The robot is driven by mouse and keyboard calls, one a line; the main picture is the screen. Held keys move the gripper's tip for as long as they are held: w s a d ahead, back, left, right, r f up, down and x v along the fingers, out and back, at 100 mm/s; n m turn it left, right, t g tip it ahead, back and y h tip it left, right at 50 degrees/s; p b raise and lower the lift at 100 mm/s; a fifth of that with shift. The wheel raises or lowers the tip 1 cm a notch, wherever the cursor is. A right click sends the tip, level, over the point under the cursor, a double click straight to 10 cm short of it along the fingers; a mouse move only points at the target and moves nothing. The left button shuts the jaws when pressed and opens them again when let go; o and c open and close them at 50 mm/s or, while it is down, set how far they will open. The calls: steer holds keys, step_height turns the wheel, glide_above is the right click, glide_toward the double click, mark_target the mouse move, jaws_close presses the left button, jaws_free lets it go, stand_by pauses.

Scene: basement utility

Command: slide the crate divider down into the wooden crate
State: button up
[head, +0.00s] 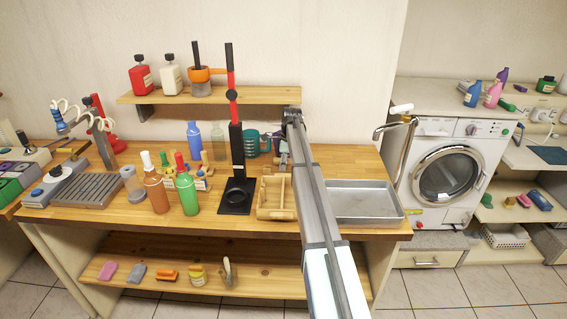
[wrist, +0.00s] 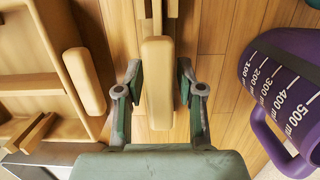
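The wooden crate (head: 276,213) stands on the workbench, just right of the black-based stand. In the wrist view the crate's wall (wrist: 66,30) is at the left, with a rounded wooden grip on its near side and thin wooden strips inside. The crate divider (wrist: 158,85), pale wood with a thick rounded top bar, lies beside the crate, apart from it. My gripper (wrist: 158,97) is over the divider, with one finger on each side of the bar and a visible gap at both. In the head view my arm hides most of the gripper and divider.
A purple measuring jug (wrist: 285,90) stands close to the right in the wrist view. A black and red stand (head: 237,190) rises left of the crate; a metal tray (head: 365,216) lies right. The shelf (head: 215,96) is behind. Green (head: 187,193) and brown bottles stand further left.

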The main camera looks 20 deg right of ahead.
steer(key=shift+f, duration=0.6)
jaws_close()
steer(key=shift+r, duration=0.2)
step_height(320, 180, up, 20)
steer(key=b, duration=0.4)
steer(key=shift+f+b, duration=0.15)
steer(key=shift+b, duration=0.2)
steer(key=shift+a, duration=0.1)
steer(key=s+a+f+p, duration=0.2)
steer(key=s+a+f, duration=0.1)
steer(key=s, duration=0.5)
steer(key=s+a+f+p, duration=0.2)
steer(key=s+a+f, duration=0.2)
steer(key=s, duration=0.5)
steer(key=shift+a, duration=0.5)
